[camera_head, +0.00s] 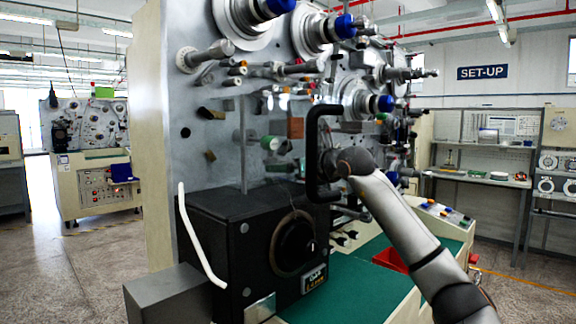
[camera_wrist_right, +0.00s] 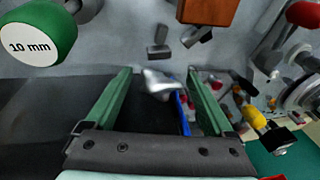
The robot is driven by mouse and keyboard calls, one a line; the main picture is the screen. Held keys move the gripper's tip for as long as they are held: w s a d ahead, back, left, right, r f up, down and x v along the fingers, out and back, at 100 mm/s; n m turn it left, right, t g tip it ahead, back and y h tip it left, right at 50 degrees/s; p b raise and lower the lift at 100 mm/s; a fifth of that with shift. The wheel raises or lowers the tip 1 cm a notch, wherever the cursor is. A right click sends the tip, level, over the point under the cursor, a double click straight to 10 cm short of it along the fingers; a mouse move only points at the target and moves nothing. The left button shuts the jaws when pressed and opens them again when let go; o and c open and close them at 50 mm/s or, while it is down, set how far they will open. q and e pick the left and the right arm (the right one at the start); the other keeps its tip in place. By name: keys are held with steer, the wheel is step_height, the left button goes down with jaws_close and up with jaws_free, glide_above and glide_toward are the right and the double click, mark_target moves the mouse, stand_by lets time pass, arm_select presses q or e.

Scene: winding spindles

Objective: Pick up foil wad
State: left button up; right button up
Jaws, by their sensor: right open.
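The foil wad (camera_wrist_right: 158,84) is a small, crumpled silver lump in the right wrist view. It shows between the two green fingers of my right gripper (camera_wrist_right: 159,73), which are apart and open. The fingers do not appear closed on it; I cannot tell how far beyond the fingertips it lies. In the head view my right arm reaches in from the lower right to the machine's face, above the black box. Its fingers are hidden there, and I cannot make out the foil wad. My left gripper is not in view.
The winding machine (camera_head: 165,130) has many protruding spindles and rollers. A black box (camera_head: 235,245) with a round dial stands below. A green "10 mm" roller (camera_wrist_right: 38,32) and a brown block (camera_wrist_right: 208,10) are near my right gripper. A red tray (camera_head: 390,259) lies on the green top.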

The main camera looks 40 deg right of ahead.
jaws_close()
stand_by(0.7)
steer(key=shift+r, duration=0.1)
